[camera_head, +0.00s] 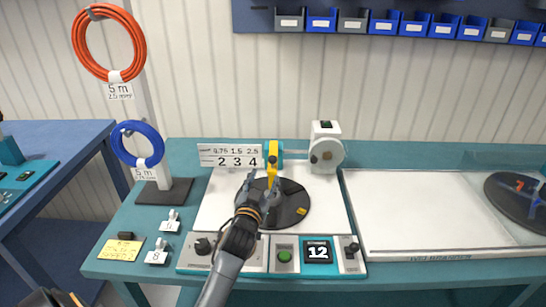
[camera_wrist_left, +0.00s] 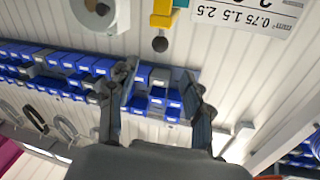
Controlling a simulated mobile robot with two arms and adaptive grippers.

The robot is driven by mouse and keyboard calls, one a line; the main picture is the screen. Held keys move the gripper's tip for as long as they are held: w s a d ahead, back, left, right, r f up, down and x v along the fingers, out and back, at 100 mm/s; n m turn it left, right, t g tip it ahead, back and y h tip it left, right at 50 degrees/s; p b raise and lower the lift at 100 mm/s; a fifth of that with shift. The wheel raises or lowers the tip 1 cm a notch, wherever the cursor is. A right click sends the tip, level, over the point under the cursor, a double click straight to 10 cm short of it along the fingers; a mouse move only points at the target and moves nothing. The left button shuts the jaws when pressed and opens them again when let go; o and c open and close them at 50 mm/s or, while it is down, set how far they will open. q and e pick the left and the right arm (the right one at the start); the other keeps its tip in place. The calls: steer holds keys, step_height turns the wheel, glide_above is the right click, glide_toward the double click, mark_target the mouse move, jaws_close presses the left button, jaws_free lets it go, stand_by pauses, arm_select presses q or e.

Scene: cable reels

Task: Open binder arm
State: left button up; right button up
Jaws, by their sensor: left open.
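The binder arm (camera_head: 272,161) is a yellow upright piece on a teal mount at the back of the cable machine, above the black round turntable (camera_head: 290,203). In the left wrist view its yellow part (camera_wrist_left: 163,14) shows at the top edge, with a dark ball knob (camera_wrist_left: 160,44) beyond the fingers. My left gripper (camera_head: 260,188) is over the turntable, in front of the yellow arm. In the left wrist view my gripper (camera_wrist_left: 160,84) has its fingers spread, with nothing between them. I cannot tell from the head view whether a finger touches the arm. My right gripper is not in view.
A white measuring unit (camera_head: 325,148) stands right of the arm, and a number plate (camera_head: 229,156) left. The control panel (camera_head: 318,251) lies in front. A blue cable ring (camera_head: 137,144) hangs on a stand at left. The white board (camera_head: 430,215) at right is mostly clear.

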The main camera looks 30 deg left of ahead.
mark_target(272, 162)
arm_select(q)
steer(key=x, duration=0.4)
steer(key=shift+w, duration=0.2)
steer(key=x, duration=0.5)
steer(key=shift+w+a+f+p, duration=0.2)
steer(key=shift+w+p, duration=0.1)
steer(key=shift+p, duration=0.05)
steer(key=shift+w+a, duration=0.1)
steer(key=shift+w, duration=0.2)
steer(key=shift+w+a, duration=0.1)
steer(key=shift+w, duration=0.2)
steer(key=shift+c, duration=0.4)
jaws_close()
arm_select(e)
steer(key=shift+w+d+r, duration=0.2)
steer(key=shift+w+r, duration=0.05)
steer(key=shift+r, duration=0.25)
